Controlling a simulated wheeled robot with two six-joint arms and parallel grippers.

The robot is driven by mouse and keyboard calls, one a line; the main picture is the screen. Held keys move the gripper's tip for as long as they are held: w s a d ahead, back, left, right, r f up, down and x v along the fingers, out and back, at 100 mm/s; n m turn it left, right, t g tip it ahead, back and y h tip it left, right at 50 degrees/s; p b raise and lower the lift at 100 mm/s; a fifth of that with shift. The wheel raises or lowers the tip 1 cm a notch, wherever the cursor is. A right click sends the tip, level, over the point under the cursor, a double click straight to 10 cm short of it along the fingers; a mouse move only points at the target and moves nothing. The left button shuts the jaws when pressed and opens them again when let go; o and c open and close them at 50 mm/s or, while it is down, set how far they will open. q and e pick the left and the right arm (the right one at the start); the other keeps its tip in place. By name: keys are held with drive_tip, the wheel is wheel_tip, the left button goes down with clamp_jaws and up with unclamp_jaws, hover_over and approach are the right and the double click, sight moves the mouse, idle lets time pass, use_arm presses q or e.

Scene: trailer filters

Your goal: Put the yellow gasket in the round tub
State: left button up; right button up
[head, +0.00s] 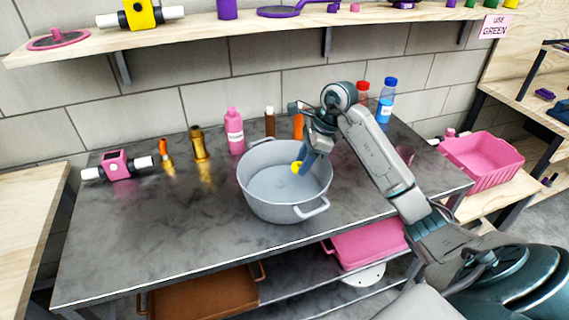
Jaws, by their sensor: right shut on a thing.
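The round tub (285,210) is a grey two-handled metal pot standing on the dark metal table. The yellow gasket (296,167) is a small yellow piece at the tip of my right gripper (302,166). My right gripper is shut on it, over the right back part of the tub's opening. The gripper fingers hide part of the gasket. I cannot tell how high it is above the tub's floor. My left gripper is not in view.
Behind the tub stand a pink bottle (234,131), a brass fitting (199,145) and red and blue bottles (387,100). A pink valve block (118,166) lies at the left. A pink crate (482,160) is at the right. The table's front left is clear.

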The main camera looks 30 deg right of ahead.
sight(297, 166)
drive_tip(key=a+f, duration=0.1)
drive_tip(key=w+a+f, duration=0.1)
drive_tip(key=f, duration=0.1)
drive_tip(key=shift+a+n, duration=0.1)
drive_tip(key=shift+n, duration=0.2)
wheel_tip(297, 166, down, 5)
drive_tip(key=shift+f+p, duration=0.15)
drive_tip(key=shift+p, duration=0.8)
wheel_tip(297, 166, down, 4)
drive_tip(key=shift+r+p, duration=0.25)
drive_tip(key=shift+p, duration=0.25)
drive_tip(key=shift+f, duration=0.35)
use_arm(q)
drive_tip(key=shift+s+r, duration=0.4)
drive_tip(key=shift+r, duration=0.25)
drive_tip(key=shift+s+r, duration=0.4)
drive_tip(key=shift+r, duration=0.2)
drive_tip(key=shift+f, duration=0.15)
use_arm(e)
drive_tip(key=shift+f, duration=0.1)
